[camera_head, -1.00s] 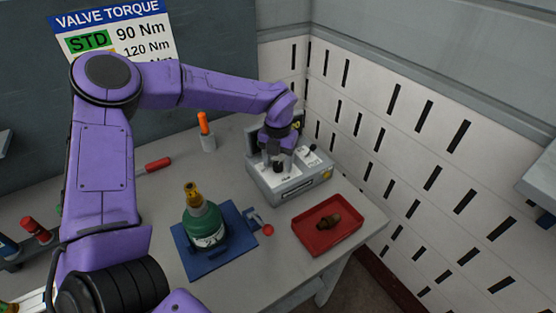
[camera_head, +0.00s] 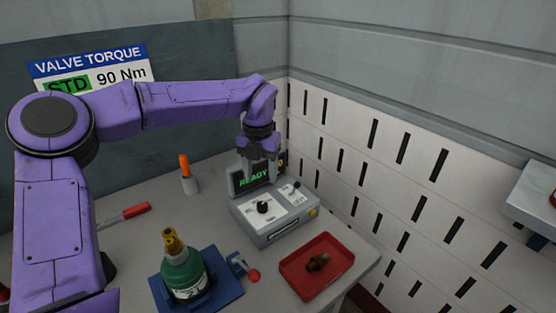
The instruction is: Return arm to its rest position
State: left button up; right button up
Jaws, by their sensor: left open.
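My left arm comes in from the left and reaches over the bench. My left gripper (camera_head: 260,169) is open and empty. It hangs fingers down, above the back of the grey control box (camera_head: 275,232), in front of its small screen (camera_head: 246,182), which reads READY in green. The box has a black knob (camera_head: 264,207) and a smaller black switch (camera_head: 295,186) on its top. The gripper appears clear of both. My right gripper is not in view.
A green cylinder (camera_head: 184,276) with a brass valve (camera_head: 172,241) stands in a blue fixture (camera_head: 228,293). A red tray (camera_head: 295,286) holds a brown fitting (camera_head: 318,262). An orange-handled tool (camera_head: 184,165) stands behind, near a red-handled tool (camera_head: 136,210). A slotted white wall (camera_head: 352,165) bounds the right.

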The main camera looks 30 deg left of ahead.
aim_at(262, 204)
pick_arm(q)
notch_tip(262, 204, down, 10)
jog(key=p, duration=0.2)
jog(key=shift+f+p, duration=0.15)
jog(key=shift+p, duration=0.15)
jog(key=shift+r+m+p, duration=0.2)
jog(key=shift+m+p, duration=0.4)
jog(key=shift+p, duration=0.1)
jog(key=shift+w+b, duration=0.1)
jog(key=shift+b, duration=0.3)
jog(key=shift+r, duration=0.9)
jog(key=shift+f, duration=0.1)
